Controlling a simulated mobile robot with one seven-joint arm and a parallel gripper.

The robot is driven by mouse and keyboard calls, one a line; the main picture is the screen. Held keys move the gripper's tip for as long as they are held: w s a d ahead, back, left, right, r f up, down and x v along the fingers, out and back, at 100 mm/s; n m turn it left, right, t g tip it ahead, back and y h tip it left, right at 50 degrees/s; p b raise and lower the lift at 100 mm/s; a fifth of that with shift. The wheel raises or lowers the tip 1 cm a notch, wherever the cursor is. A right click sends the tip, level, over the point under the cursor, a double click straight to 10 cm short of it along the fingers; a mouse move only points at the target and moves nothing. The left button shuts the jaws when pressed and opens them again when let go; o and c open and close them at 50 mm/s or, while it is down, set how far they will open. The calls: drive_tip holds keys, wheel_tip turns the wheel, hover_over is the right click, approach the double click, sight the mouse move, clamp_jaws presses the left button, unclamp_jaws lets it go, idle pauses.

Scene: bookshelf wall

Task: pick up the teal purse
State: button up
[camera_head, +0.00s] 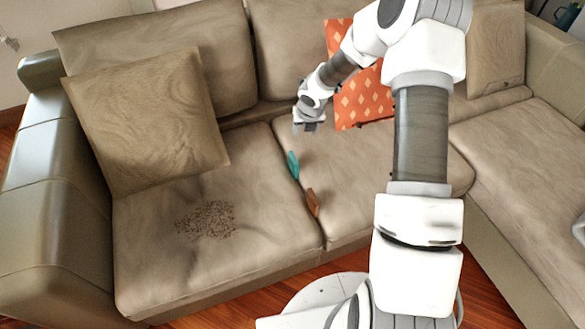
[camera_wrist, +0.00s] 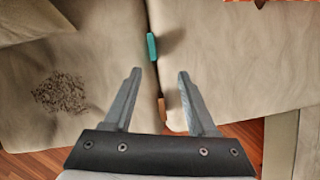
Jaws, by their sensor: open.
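The teal purse (camera_head: 293,165) is a small flat teal object at the seam between two sofa seat cushions. It also shows in the wrist view (camera_wrist: 152,46), just beyond and between my fingertips. My gripper (camera_head: 309,127) is above the sofa, up and to the right of the purse in the head view. In the wrist view my gripper (camera_wrist: 160,74) has its two fingers spread apart with nothing between them, and the purse is apart from them.
A small brown object (camera_head: 313,203) lies on the same seam, nearer the front. An orange patterned pillow (camera_head: 362,101) leans on the backrest behind my arm. A tan pillow (camera_head: 146,120) lies at left, above a patch of dark specks (camera_head: 206,219) on the seat.

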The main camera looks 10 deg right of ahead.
sight(294, 159)
drive_tip(key=w+f+n+b, duration=0.1)
drive_tip(key=f, duration=0.4)
drive_tip(key=w+a+f+n+b, duration=0.1)
drive_tip(key=w+f+b, duration=0.1)
drive_tip(key=f, duration=0.4)
drive_tip(key=w+a+f+b, duration=0.1)
drive_tip(key=w+f, duration=0.1)
drive_tip(key=f, duration=0.4)
drive_tip(key=shift+n+y+b, duration=0.35)
drive_tip(key=shift+n+y, duration=0.05)
drive_tip(key=x, duration=0.1)
drive_tip(key=b+x, duration=0.1)
drive_tip(key=x, duration=0.1)
drive_tip(key=b+x, duration=0.1)
drive_tip(key=shift+w+d+f, duration=0.1)
drive_tip(key=shift+d+f, duration=0.15)
drive_tip(key=shift+f, duration=0.05)
drive_tip(key=shift+w+a+f, duration=0.1)
drive_tip(key=shift+w+f, duration=0.2)
drive_tip(key=shift+f, duration=0.25)
clamp_jaws()
